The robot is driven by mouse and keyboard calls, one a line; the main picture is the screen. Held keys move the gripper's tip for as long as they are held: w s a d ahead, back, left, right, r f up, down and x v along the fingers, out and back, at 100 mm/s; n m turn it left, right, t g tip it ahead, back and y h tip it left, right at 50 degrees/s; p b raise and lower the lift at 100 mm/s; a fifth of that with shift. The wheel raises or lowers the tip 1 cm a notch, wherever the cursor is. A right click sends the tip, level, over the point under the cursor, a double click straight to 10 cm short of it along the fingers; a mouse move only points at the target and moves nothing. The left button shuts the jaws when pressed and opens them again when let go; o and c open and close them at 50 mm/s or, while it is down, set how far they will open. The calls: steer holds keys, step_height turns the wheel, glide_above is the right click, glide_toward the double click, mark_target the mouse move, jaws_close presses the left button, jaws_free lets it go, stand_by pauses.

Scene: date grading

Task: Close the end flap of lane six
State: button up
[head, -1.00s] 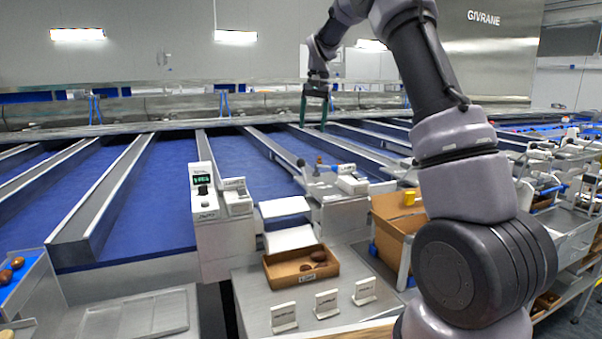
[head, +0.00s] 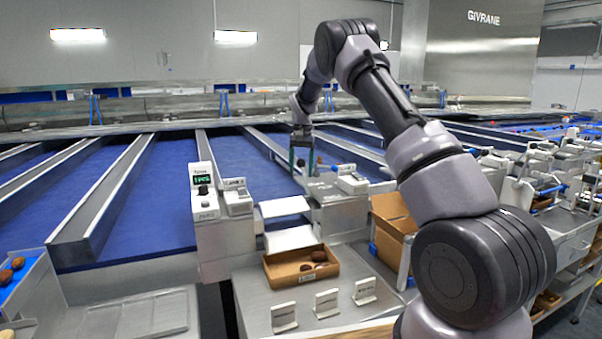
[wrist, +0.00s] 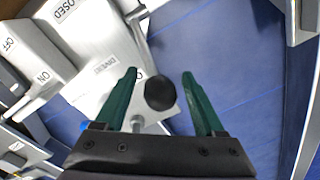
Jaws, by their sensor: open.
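My gripper (head: 302,165) is at the metal station (head: 340,215) at the near end of the blue lanes. In the wrist view my gripper (wrist: 160,78) is open, with its two green fingers on either side of a round black knob (wrist: 160,93). The knob sits between the fingers, with a visible gap on each side. A short metal stem (wrist: 138,122) shows beside it. A light panel (wrist: 110,70) next to it bears labels, one reading "CLOSED". The end flap itself and the lane number cannot be made out.
A cardboard tray (head: 272,278) with dark dates lies in front, behind several white cards (head: 284,317). A brown carton (head: 392,243) stands right of the station. Blue lane floor (wrist: 220,40) lies beside the knob.

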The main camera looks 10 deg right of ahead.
steer(key=shift+f, duration=0.65)
jaws_close()
steer(key=shift+r, duration=0.1)
stand_by(0.9)
